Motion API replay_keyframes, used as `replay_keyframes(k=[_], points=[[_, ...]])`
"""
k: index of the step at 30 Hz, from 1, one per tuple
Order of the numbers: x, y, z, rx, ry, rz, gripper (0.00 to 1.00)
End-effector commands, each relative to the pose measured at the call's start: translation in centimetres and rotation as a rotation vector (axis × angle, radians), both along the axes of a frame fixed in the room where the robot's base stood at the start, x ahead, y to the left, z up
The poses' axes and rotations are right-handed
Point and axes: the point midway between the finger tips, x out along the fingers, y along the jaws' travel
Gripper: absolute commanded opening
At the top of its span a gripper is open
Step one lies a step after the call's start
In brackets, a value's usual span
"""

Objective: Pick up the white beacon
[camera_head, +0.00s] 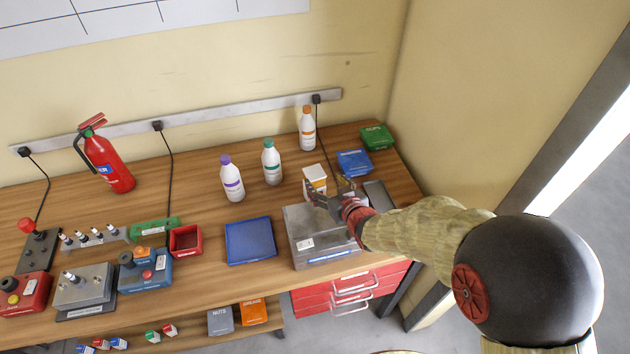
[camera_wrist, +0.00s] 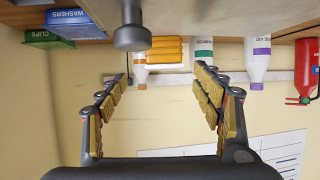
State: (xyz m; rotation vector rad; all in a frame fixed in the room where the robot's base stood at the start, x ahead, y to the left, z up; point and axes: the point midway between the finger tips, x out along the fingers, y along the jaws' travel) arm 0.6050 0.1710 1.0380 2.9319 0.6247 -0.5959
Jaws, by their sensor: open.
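The white beacon (camera_head: 315,176) appears to be the small white block with orange parts standing on the bench behind the metal case. In the wrist view, which is upside down, its orange ribbed part (camera_wrist: 166,48) shows ahead, between the lines of my fingers. My gripper (camera_head: 322,196) is above the back of the metal case, just in front of the beacon, and overlaps its lower part in the head view. In the wrist view my gripper (camera_wrist: 160,88) has its fingers spread wide with nothing between them. Whether a fingertip touches the beacon cannot be told.
The grey metal case (camera_head: 311,250) lies under my gripper. A dark post (camera_wrist: 131,28) stands close in the wrist view. Bottles (camera_head: 271,162) stand left and behind; blue (camera_head: 354,162) and green (camera_head: 376,137) bins stand to the right. A blue tray (camera_head: 250,241) lies left.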

Motion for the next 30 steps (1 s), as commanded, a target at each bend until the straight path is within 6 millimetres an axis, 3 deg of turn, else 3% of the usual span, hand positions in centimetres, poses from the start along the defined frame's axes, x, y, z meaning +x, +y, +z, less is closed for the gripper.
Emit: replay_keyframes(k=[19,30], points=[[6.0,3.2,-2.6,0.007,-0.006,0.006,0.67],[6.6,3.5,-2.7,0.006,-0.006,0.006,0.64]])
